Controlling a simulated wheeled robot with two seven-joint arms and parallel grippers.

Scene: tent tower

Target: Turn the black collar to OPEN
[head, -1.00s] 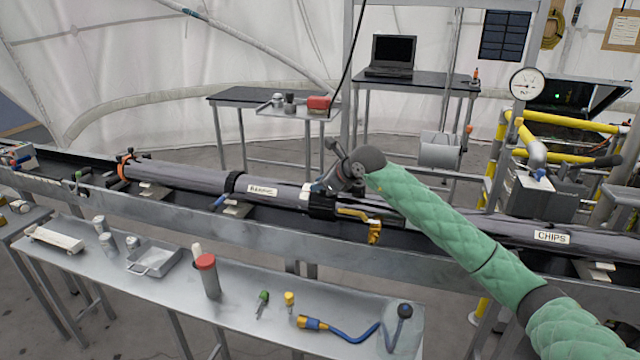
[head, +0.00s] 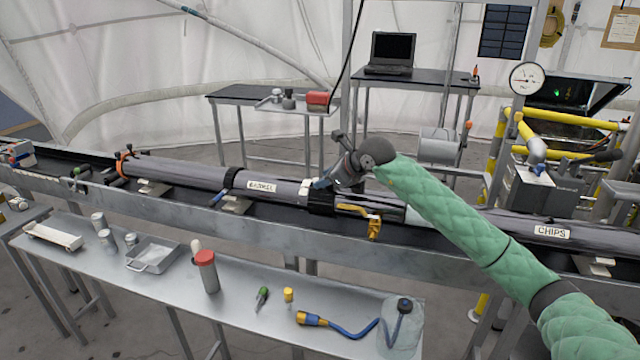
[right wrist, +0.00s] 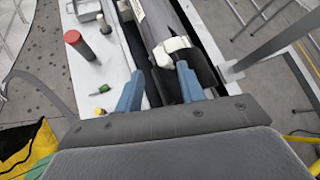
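The black collar (head: 321,201) is a dark band around the long grey tube, just right of the BARREL label. A white block (head: 306,187) sits on the tube at its left side. My right gripper (head: 322,182) is at the top of the collar, coming from the upper right. In the right wrist view the collar (right wrist: 206,72) shows beyond the blue fingers of my right gripper (right wrist: 158,72), which stand apart. The white block (right wrist: 172,50) lies just ahead of the right finger. I cannot tell whether the fingers touch the collar. No OPEN marking is readable. My left gripper is out of view.
A yellow handle (head: 374,228) hangs from the tube right of the collar. The front bench (head: 245,305) holds a red-capped cylinder (head: 206,270), a tray (head: 153,257) and a blue hose (head: 350,332). Yellow rails and a gauge (head: 526,78) stand at right.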

